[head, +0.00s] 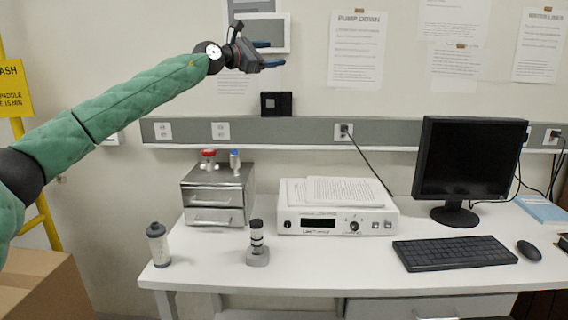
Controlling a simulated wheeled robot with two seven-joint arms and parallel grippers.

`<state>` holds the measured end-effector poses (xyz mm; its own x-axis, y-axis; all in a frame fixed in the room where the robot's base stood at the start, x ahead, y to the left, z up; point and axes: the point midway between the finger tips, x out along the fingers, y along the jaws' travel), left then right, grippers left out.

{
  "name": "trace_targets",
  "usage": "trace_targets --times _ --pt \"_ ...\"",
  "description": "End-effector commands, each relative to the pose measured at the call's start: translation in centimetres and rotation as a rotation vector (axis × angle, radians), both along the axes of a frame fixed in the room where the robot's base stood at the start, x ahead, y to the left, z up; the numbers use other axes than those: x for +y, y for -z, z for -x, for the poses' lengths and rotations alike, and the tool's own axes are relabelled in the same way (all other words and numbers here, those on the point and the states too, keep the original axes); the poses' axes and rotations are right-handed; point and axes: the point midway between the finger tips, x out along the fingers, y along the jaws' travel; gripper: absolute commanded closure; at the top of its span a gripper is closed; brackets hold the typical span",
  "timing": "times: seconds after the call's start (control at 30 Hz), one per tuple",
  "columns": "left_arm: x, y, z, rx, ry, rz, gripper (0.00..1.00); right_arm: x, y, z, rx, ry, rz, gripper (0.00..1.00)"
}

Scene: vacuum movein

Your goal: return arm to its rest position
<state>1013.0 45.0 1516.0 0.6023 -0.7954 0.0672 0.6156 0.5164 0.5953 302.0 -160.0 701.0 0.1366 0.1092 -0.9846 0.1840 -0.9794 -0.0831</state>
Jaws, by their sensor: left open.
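My left arm, in a green quilted sleeve, comes in from the left and is stretched up and forward. My left gripper (272,54) is at its end, high above the desk in front of the wall. Its two blue-tipped fingers are apart, and nothing shows between them. My right arm and right gripper are not in the head view.
A white desk (330,262) holds a metal drawer box (215,197), a white instrument (330,222) with papers, a monitor (465,160) and a keyboard (455,252). Two small cylinders (158,245) (257,242) stand in front. A cardboard box (50,290) is at lower left.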

Motion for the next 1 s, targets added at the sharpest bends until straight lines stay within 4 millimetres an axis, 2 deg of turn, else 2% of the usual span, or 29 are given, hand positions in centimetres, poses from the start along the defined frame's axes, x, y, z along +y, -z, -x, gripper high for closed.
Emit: trace_targets --times 0.1,0.2,0.3,0.4,0.5,0.57,0.67,0.87,1.0 --pt "-1.9 -5.7 3.2 0.024 0.044 0.281 0.3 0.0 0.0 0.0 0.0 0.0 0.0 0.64" --pt "-2.8 -10.2 6.1 0.061 0.097 0.524 0.3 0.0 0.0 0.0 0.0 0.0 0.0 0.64" --pt "-3.2 -13.4 8.9 0.119 0.162 0.764 0.3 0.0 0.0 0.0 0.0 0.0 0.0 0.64" --pt "-3.0 -15.2 11.3 0.199 0.228 1.004 0.3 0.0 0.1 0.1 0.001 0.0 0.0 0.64" --pt "-2.4 -15.8 13.3 0.298 0.292 1.243 0.3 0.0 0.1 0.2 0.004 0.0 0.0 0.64" --pt "-2.0 -15.5 14.2 0.365 0.326 1.385 0.3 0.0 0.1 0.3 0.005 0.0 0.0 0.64" --pt "-0.9 -13.8 15.3 0.488 0.369 1.624 0.3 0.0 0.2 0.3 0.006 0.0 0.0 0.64" --pt "1.2 -7.3 16.6 0.733 0.384 2.054 0.3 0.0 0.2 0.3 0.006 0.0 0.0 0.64" --pt "2.4 -1.8 17.3 0.872 0.339 2.284 0.3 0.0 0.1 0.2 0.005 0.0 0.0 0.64"
